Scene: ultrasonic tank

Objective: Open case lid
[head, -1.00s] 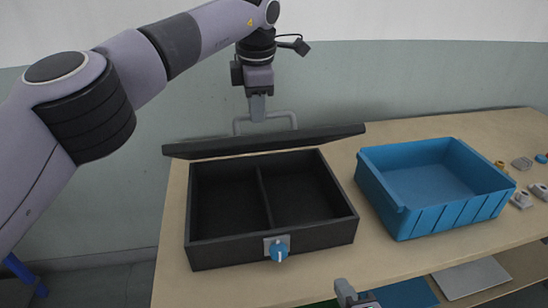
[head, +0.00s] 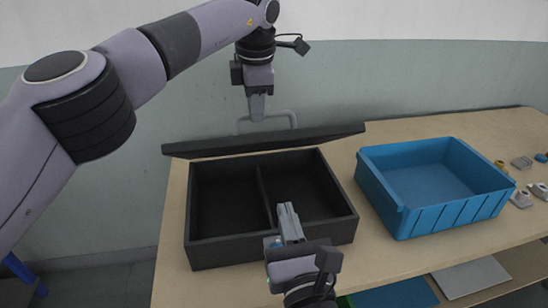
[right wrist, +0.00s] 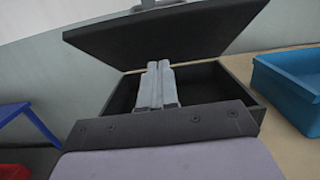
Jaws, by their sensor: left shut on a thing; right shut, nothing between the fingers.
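The black case (head: 205,258) stands on the table with its inside, split by a divider, in view. Its lid (head: 265,141) stands raised at the back, seen nearly edge-on in the head view and from its underside in the right wrist view (right wrist: 170,38). A grey handle (head: 288,115) rises behind the lid. My left gripper (head: 257,112) is shut on this handle, above the lid. My right gripper (head: 288,212) is shut and empty, in front of and over the case's front wall.
A blue bin (head: 445,215) stands on the table (head: 170,280) right of the case. Several small parts (head: 522,198) lie at the far right. A lower shelf with a grey sheet (head: 472,279) shows below the table edge.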

